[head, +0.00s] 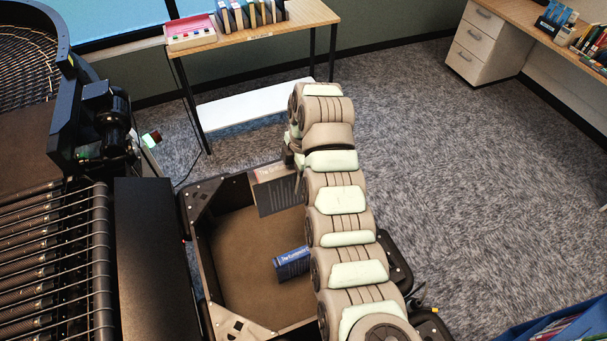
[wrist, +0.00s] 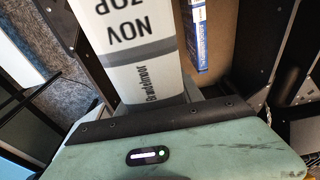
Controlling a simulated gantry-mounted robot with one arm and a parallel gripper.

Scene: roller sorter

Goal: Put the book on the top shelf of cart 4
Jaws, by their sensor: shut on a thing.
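My gripper (head: 297,176), mostly hidden behind my arm in the head view, is shut on a book. The held book (head: 279,196) looks pale with a dark grey face in the head view, hanging at the far side of the black bin. In the wrist view the held book (wrist: 130,45) shows a white spine with a grey band and upside-down lettering including "NOV". The bin's floor is brown. I cannot identify cart 4 in either view.
A blue book (head: 292,263) lies in the black bin (head: 207,262); it also shows in the wrist view (wrist: 196,35). A roller conveyor (head: 45,265) stands left. A table (head: 250,38) with books is behind, a desk (head: 535,45) at upper right, and a blue container (head: 545,328) at lower right. Carpet lies between.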

